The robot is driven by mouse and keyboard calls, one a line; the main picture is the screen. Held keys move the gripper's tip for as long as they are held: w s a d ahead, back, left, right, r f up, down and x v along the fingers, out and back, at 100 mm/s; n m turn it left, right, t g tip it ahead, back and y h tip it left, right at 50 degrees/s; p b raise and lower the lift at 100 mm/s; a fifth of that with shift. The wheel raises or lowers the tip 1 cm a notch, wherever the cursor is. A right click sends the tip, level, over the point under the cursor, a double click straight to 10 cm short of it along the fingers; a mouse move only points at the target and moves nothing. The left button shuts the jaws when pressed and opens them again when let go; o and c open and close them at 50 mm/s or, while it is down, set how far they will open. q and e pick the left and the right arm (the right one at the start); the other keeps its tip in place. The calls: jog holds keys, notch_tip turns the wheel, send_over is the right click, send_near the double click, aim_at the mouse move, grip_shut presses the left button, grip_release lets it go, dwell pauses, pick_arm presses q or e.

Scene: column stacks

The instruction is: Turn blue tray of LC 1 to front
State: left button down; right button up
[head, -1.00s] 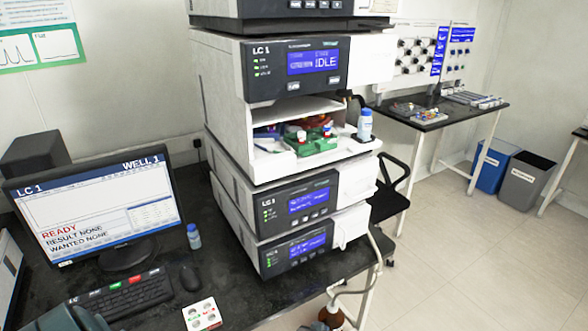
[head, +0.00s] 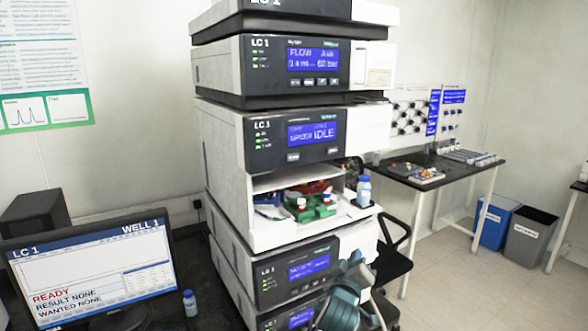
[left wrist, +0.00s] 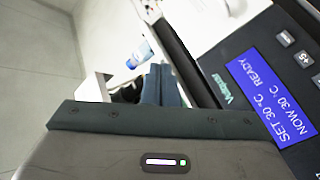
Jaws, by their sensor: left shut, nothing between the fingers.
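The LC 1 stack has an open compartment below the IDLE display. A blue tray (head: 268,199) shows only in part at the compartment's left, behind a green tray (head: 318,211). The green tray is at the front and carries vials with red and white tops. Something reddish shows farther back. My left gripper (head: 354,260) is shut and empty, in front of the stack, below and right of the compartment. In the left wrist view its shut fingers (left wrist: 161,86) point at the stack's side by a READY display. The tray is not clearly visible there. My right gripper is not in view.
A blue-capped bottle (head: 363,191) stands at the right of the compartment's ledge; it also shows in the left wrist view (left wrist: 139,54). A monitor (head: 92,284) and small bottle (head: 190,302) are at lower left. A side table (head: 440,184) and bins stand at right.

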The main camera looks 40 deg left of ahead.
aim_at(293, 157)
pick_arm(q)
jog(key=s+a+r+n+t+y, duration=0.1)
jog(key=s+r+n+y, duration=0.2)
jog(key=r, duration=0.9)
jog(key=s+a+r+n+t+y, duration=0.1)
jog(key=s+r+n+t+y, duration=0.1)
jog(key=s+r+n, duration=0.3)
jog(key=s+r, duration=0.4)
jog(key=r, duration=0.3)
jog(key=shift+a+y+p, duration=0.25)
jog(key=shift+y+p, duration=0.1)
jog(key=shift+y, duration=0.05)
jog(key=w+a+b, duration=0.1)
jog(key=w+a, duration=0.2)
jog(key=a, duration=0.5)
jog(key=shift+w+b, duration=0.25)
jog(key=shift+b, duration=0.15)
